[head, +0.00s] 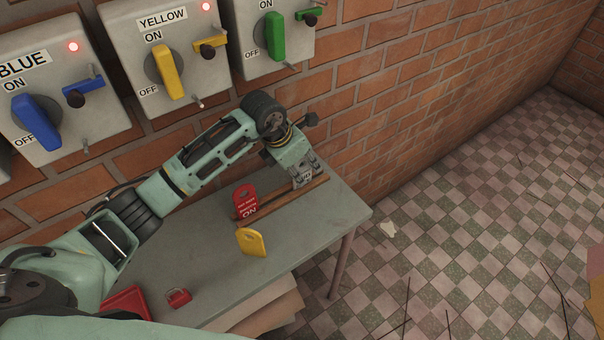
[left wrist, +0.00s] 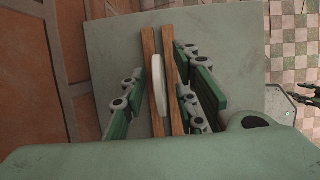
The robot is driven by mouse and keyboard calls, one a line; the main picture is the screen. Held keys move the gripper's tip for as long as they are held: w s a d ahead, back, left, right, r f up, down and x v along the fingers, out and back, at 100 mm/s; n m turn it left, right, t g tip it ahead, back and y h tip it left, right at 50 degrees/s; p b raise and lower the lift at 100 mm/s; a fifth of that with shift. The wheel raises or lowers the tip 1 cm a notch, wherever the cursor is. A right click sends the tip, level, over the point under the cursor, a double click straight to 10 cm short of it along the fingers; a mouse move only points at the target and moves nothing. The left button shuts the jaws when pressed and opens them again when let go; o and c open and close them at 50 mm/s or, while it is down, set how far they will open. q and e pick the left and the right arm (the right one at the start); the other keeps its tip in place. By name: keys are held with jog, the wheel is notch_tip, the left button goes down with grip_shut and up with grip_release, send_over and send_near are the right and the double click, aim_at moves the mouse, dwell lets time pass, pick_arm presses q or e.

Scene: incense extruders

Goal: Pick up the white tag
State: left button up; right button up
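The white tag (head: 304,178) stands in a wooden rack (head: 285,200) at the far end of the grey table. In the left wrist view the tag (left wrist: 158,86) is seen edge-on, upright between two wooden rails (left wrist: 149,60). My left gripper (head: 305,170) is over the rack's far end, partly hiding the tag. In the left wrist view its fingers (left wrist: 158,98) are open, one on each side of the tag, with gaps between. A dark gripper-like part (left wrist: 306,96), perhaps my right gripper, shows at the right edge of that view; its state is unclear.
A red tag (head: 244,202) stands in the rack, and a yellow tag (head: 251,242) is by its near side. A red padlock (head: 178,297) and red tray (head: 127,303) are on the table (head: 190,252). The brick wall (head: 345,130) with switch boxes (head: 165,55) runs close behind.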

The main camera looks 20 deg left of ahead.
pick_arm(q)
grip_shut()
jog(key=shift+r, duration=0.1)
